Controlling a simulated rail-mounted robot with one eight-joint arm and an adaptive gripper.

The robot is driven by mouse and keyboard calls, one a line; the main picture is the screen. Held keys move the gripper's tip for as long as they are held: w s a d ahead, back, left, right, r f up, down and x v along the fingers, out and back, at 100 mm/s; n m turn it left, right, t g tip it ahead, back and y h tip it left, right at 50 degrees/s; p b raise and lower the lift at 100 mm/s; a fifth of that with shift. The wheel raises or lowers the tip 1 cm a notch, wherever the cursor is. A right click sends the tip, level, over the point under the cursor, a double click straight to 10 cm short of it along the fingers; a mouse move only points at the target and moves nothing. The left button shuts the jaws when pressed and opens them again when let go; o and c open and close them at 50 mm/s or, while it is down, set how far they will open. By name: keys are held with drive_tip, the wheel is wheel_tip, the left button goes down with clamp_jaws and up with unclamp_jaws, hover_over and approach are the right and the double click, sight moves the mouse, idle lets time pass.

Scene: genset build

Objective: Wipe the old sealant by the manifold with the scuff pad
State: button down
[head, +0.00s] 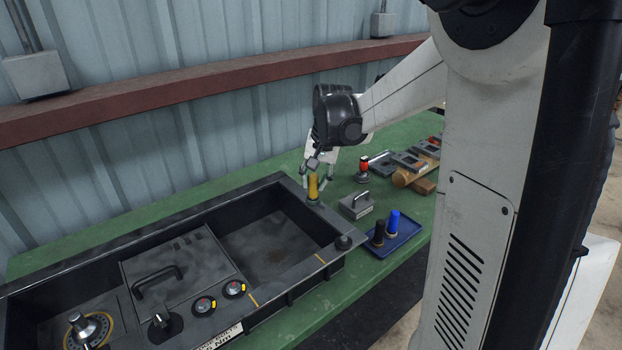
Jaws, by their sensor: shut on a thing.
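My gripper (319,179) is at the far right corner of the dark genset frame (299,197), pointing down. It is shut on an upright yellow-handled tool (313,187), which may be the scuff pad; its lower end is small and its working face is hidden. The tool stands at the frame's rim; I cannot tell whether it touches. A grey block with a handle (355,206) sits on the bench to the right; I cannot tell whether it is the manifold. Old sealant is not clearly distinguishable.
A blue tray (401,240) with a blue-handled (393,221) and a black-handled piece (379,234) lies right of the frame. A red-topped part (363,170) and several grey parts stand behind. The frame holds a handled cover (178,268) and knobs. Green bench (180,193) is free along the wall.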

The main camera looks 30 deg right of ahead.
drive_tip(key=shift+s+d+f, duration=0.1)
drive_tip(key=shift+s+d, duration=0.05)
drive_tip(key=shift+s, duration=1.1)
drive_tip(key=shift+s+d+f, duration=0.1)
drive_tip(key=shift+s+d, duration=0.05)
drive_tip(key=shift+s, duration=1.1)
drive_tip(key=shift+r, duration=0.1)
drive_tip(key=shift+w, duration=0.15)
drive_tip(key=shift+w+a+b, duration=0.25)
drive_tip(key=shift+w+b, duration=0.1)
drive_tip(key=shift+w, duration=1.35)
drive_tip(key=shift+w+a+b, duration=0.2)
drive_tip(key=shift+w+b, duration=0.15)
drive_tip(key=shift+w, duration=1.3)
drive_tip(key=shift+w+r, duration=0.15)
drive_tip(key=w+p+v, duration=0.1)
drive_tip(key=p+v, duration=0.3)
drive_tip(key=v, duration=0.2)
drive_tip(key=shift+r, duration=0.35)
